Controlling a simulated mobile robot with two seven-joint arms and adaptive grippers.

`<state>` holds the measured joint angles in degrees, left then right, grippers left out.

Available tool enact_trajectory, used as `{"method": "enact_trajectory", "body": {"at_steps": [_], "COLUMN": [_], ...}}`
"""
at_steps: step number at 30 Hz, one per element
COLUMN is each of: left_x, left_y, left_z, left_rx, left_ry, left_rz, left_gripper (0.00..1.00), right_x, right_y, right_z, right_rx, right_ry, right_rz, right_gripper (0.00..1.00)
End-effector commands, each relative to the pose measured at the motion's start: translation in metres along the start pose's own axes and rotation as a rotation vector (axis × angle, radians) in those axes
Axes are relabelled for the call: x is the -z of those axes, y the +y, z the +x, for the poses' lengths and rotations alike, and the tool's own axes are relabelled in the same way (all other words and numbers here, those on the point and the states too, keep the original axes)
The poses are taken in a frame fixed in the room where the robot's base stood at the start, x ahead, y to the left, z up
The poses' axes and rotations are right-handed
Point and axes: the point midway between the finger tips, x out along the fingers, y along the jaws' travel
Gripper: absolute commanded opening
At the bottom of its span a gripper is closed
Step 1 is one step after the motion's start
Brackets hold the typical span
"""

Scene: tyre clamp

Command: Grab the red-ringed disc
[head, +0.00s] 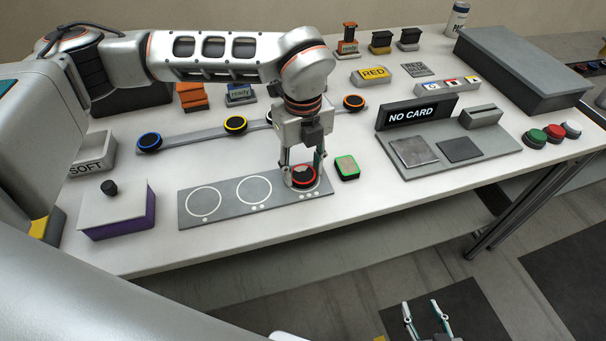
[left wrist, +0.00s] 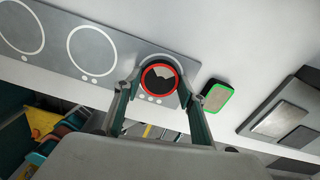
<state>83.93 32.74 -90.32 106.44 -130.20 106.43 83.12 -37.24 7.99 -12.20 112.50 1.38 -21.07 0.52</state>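The red-ringed disc (head: 304,176), dark with a grey patch on top, is at the right-hand circle of the grey three-circle plate (head: 228,199). My left gripper (head: 304,172) points down over it, one finger on each side. In the left wrist view the disc (left wrist: 160,77) sits between the fingertips (left wrist: 159,82), which look to be against its edge. I see no clear gap under the disc. My right gripper (head: 424,312) is open and empty at the bottom of the head view, away from the table.
A green-edged block (head: 347,167) stands close right of my left gripper. Behind runs a rail with blue-, yellow- and orange-ringed discs (head: 235,125). A purple box (head: 120,214) stands left. A NO CARD sign (head: 414,112) and a grey pad board are right.

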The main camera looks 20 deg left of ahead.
Motion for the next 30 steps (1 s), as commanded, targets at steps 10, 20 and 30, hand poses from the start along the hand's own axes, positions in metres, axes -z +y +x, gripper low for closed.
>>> {"method": "enact_trajectory", "body": {"at_steps": [10, 20, 30], "left_x": [0.0, -0.001, -0.001], "left_y": [0.0, -0.001, -0.001], "left_z": [0.0, -0.023, -0.107], "left_rx": [-0.001, 0.002, 0.005], "left_ry": [0.0, -0.002, -0.004], "left_rz": [0.0, 0.001, 0.0], "left_gripper": [0.19, 0.19, 0.19], "right_x": [0.001, -0.001, -0.006], "right_y": [0.0, 0.0, -0.001], "right_z": [0.0, 0.001, 0.003], "right_rx": [-0.001, -0.001, 0.0], "right_ry": [0.002, 0.0, -0.005], "right_rz": [0.0, 0.0, 0.0], "right_gripper": [0.4, 0.4, 0.4]}}
